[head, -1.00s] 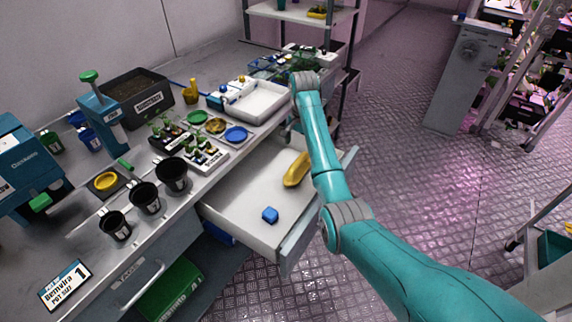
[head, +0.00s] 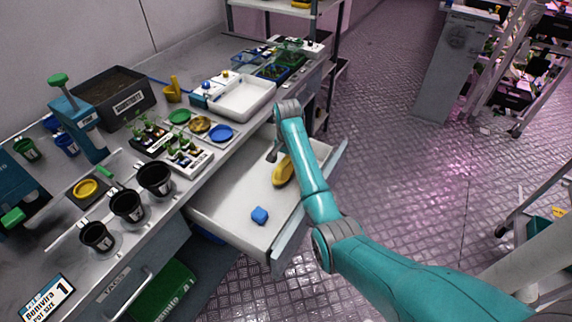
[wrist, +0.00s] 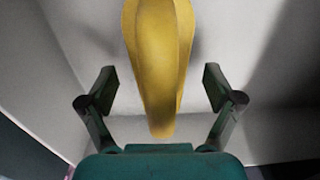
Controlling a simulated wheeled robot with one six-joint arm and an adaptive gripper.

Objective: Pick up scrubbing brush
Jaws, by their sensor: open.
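A long yellow object (head: 282,172), which looks like the scrubbing brush, lies in the open drawer (head: 226,190), partly hidden by my arm in the head view. No bristles show. In the wrist view the yellow brush (wrist: 160,60) runs down from the top edge, and its narrow end lies between my fingers. My gripper (wrist: 158,88) is open, with a finger on each side and a gap to the brush on both sides. In the head view only a grey part of my gripper (head: 272,155) shows, just left of the brush.
A small blue block (head: 260,215) lies in the drawer nearer its front. The bench beside it holds black pots (head: 127,205), coloured dishes (head: 200,124), seedlings and a white tray (head: 243,97). Metal floor lies open to the right.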

